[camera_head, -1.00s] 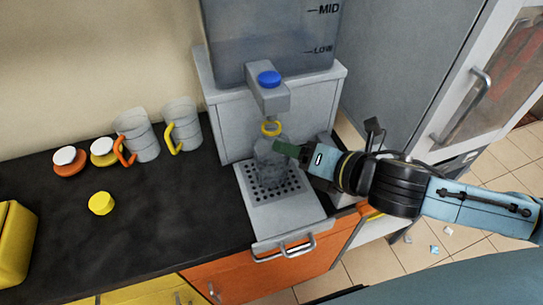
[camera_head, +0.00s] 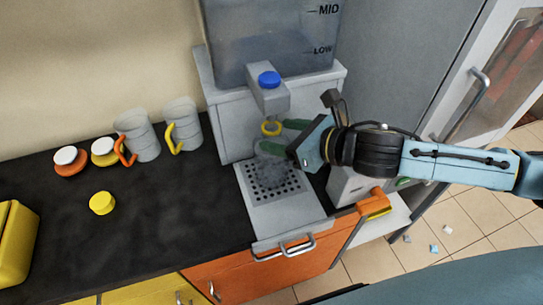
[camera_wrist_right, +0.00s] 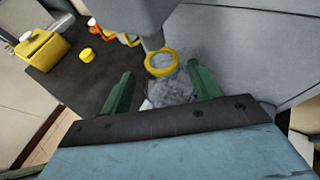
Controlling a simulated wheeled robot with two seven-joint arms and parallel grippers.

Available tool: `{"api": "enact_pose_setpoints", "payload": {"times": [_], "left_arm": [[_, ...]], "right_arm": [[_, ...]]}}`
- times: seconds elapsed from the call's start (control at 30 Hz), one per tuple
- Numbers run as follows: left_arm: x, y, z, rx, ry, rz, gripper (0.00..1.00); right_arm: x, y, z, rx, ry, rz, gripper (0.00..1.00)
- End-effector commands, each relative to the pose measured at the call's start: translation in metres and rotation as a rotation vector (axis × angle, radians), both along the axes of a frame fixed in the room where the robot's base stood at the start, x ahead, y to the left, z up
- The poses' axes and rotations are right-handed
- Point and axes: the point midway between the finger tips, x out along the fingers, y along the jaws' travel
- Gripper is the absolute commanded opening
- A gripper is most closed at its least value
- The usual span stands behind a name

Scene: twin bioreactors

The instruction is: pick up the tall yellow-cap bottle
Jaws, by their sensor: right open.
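A clear, see-through bottle (camera_head: 272,167) stands on the drip tray under the dispenser spout; its outline is faint. In the right wrist view the bottle (camera_wrist_right: 172,90) and the yellow ring (camera_wrist_right: 161,62) show between the fingers (camera_wrist_right: 161,82). My left gripper is not in view.
The dispenser (camera_head: 270,95) with its blue knob stands close behind. A loose yellow cap (camera_head: 102,203) lies on the dark counter (camera_head: 165,225). Two mugs (camera_head: 140,135) and two small lidded jars stand at the back left. The counter's middle is clear.

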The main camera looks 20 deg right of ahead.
Motion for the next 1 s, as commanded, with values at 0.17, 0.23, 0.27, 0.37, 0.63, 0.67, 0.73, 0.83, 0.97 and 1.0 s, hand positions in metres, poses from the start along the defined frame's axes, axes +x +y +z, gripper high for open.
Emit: {"api": "enact_pose_setpoints", "payload": {"times": [0.17,0.23,0.27,0.37,0.63,0.67,0.73,0.83,0.97,1.0], "left_arm": [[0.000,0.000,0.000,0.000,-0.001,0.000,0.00],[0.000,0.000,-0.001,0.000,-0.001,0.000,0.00],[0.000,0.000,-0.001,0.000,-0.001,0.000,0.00],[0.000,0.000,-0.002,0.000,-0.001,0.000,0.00],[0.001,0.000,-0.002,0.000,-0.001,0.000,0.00],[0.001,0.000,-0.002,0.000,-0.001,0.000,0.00],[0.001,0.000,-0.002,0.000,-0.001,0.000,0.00],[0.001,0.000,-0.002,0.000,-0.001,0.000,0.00],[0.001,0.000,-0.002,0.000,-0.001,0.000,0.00],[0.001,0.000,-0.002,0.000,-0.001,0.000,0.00]], "right_arm": [[0.010,0.006,-0.004,0.002,0.000,-0.001,0.62],[0.019,0.011,-0.008,0.003,0.001,-0.001,0.62],[0.023,0.012,-0.010,0.003,0.001,-0.001,0.62],[0.035,0.020,-0.015,0.003,0.001,-0.001,0.62],[0.045,0.026,-0.021,0.000,0.001,-0.001,0.62],[0.045,0.026,-0.021,0.000,0.001,-0.001,0.62],[0.045,0.026,-0.021,0.000,0.001,-0.001,0.62],[0.045,0.026,-0.021,0.000,0.000,-0.001,0.52],[0.044,0.026,-0.020,0.000,0.000,-0.001,0.34],[0.044,0.026,-0.021,0.000,0.001,-0.001,0.29]]}}
